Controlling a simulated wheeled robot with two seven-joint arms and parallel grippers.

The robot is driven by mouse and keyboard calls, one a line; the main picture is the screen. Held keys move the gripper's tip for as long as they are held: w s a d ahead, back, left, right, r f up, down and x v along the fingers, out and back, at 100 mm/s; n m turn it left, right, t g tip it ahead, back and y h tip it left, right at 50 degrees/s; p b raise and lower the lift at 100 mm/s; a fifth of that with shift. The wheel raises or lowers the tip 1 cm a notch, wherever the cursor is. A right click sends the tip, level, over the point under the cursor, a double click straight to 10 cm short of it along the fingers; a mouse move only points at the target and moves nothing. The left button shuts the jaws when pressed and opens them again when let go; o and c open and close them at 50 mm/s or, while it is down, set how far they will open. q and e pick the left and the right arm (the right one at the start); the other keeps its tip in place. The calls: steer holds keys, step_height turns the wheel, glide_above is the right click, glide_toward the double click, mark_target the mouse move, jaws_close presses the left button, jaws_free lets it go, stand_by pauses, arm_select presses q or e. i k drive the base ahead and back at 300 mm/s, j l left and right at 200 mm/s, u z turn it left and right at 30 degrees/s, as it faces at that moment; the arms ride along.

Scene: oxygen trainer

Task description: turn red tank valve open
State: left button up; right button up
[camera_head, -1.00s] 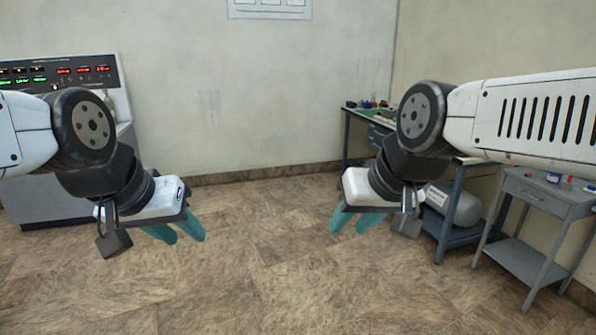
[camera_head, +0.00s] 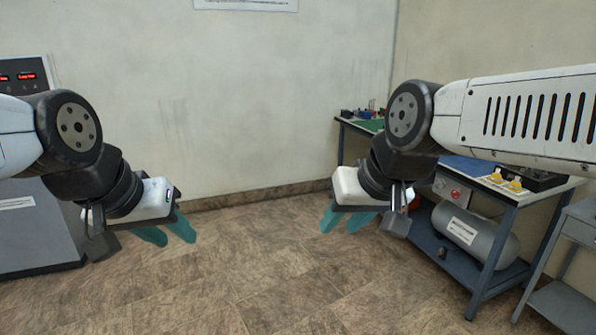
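A grey tank (camera_head: 475,235) with a white label lies on the lower shelf of the blue bench at the right. My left gripper (camera_head: 175,236) has teal fingers spread apart, empty, over the floor at left. My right gripper (camera_head: 341,226) is also open and empty, in the air left of the tank and apart from it.
A grey side table (camera_head: 576,235) stands at the right edge. A console (camera_head: 37,232) stands at left. The middle floor (camera_head: 255,270) is clear.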

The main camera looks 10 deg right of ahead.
mark_target(457, 195)
steer(key=i+j+z, duration=0.1)
steer(key=i+z, duration=0.3)
steer(key=i+j+z, duration=0.25)
steer(key=i+z, duration=0.2)
steer(key=i+j+z, duration=0.65)
steer(key=j+z, duration=0.15)
steer(key=i+j+z, duration=0.2)
steer(key=j+z, duration=0.25)
steer(key=i+j+z, duration=0.15)
steer(key=i+j, duration=0.15)
steer(key=i+j+z, duration=0.15)
steer(key=i+j, duration=0.15)
steer(key=j, duration=0.15)
steer(key=i+j+z, duration=0.2)
steer(key=i+j, duration=0.1)
steer(key=j, duration=0.1)
